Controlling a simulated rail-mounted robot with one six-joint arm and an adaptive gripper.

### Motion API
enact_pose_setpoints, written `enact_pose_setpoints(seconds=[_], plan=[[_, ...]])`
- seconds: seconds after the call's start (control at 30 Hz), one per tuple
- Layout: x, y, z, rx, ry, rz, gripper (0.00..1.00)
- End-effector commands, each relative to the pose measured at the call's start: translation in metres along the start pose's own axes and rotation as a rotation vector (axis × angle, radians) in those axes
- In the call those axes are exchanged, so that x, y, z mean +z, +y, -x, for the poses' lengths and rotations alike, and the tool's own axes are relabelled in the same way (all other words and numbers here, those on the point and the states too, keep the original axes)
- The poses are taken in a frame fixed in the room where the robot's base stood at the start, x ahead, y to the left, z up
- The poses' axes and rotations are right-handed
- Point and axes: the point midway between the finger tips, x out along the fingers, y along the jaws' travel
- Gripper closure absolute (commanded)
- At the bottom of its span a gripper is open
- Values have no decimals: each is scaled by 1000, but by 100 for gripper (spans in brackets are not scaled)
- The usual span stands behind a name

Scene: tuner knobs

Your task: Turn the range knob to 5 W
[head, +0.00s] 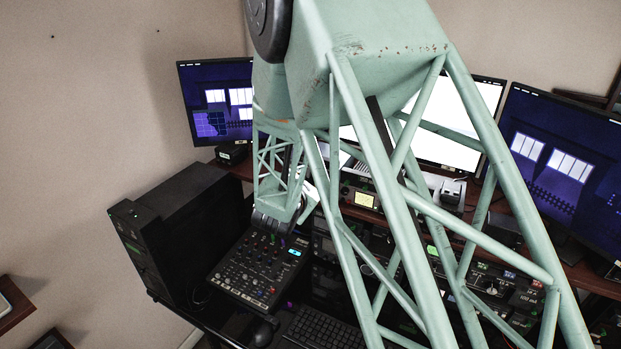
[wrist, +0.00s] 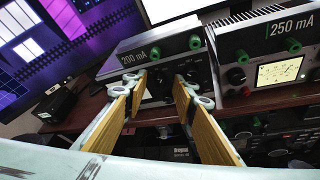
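In the wrist view, my gripper (wrist: 160,88) is open, with its two yellow-lined fingers spread apart and nothing seen held between them. Beyond the fingertips is the front of a dark metal unit marked 200 mA (wrist: 147,52), with green knobs at its upper left (wrist: 129,59) and upper right (wrist: 194,42). A dark knob-like shape (wrist: 157,88) shows between the fingertips; I cannot tell whether it is the range knob. The fingers hide parts of the front. No 5 W mark is readable. In the head view, my arm hides much of the desk.
To the right in the wrist view stands a unit marked 250 mA (wrist: 291,27) with a lit meter (wrist: 281,71). In the head view, a mixer panel (head: 262,270), a black computer case (head: 180,225) and monitors (head: 565,170) crowd the desk. A keyboard (head: 322,328) lies in front.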

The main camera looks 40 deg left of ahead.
Motion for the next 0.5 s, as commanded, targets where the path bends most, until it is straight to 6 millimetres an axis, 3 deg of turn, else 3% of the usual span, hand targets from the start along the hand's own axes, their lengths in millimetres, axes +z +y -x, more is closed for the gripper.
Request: enact_pose_setpoints(seconds=[0.27, 0.5], plan=[[0, 0, 0, 0, 0, 0, 75], [0, 0, 0, 0, 0, 0, 96]])
